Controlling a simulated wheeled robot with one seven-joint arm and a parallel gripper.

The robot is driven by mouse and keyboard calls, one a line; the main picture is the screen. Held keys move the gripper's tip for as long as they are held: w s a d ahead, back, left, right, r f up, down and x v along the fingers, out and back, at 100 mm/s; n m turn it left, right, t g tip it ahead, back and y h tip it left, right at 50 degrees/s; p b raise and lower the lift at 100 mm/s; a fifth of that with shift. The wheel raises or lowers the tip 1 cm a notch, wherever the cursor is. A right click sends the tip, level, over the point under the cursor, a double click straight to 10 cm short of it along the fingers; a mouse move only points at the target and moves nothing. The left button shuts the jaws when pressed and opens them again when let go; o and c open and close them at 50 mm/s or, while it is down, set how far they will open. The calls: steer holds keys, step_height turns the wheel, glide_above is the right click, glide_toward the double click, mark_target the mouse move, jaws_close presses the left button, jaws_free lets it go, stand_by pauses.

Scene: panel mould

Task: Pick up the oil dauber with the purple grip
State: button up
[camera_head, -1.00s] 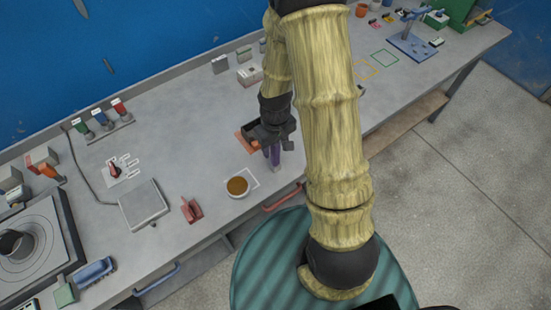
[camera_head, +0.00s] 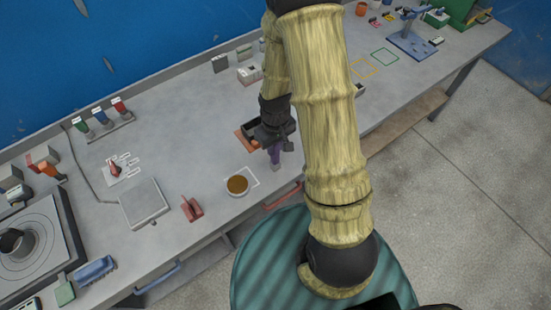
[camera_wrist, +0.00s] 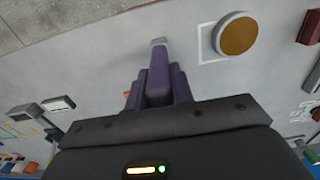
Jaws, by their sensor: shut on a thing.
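The oil dauber (camera_head: 275,158) has a purple grip and a pale grey end. My gripper (camera_head: 274,147) is shut on its grip and points down over the grey bench, just right of the bowl. In the wrist view the purple grip (camera_wrist: 158,78) runs out from between my fingers (camera_wrist: 157,92), with its grey end (camera_wrist: 158,42) pointing away from the palm. The upper part of the dauber is hidden by my gripper. I cannot tell how far its end is above the bench.
A white bowl of brown liquid (camera_head: 237,185) stands in a white outlined square on the bench (camera_head: 190,130). An orange-and-black tray (camera_head: 246,138) lies just behind my gripper. A red holder (camera_head: 191,208) and a grey scale (camera_head: 144,202) stand to the left.

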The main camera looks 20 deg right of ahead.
steer(key=shift+r, duration=0.1)
step_height(320, 180, up, 10)
steer(key=shift+f+b, duration=0.1)
steer(key=shift+b, duration=0.6)
steer(key=shift+w, duration=0.1)
stand_by(2.2)
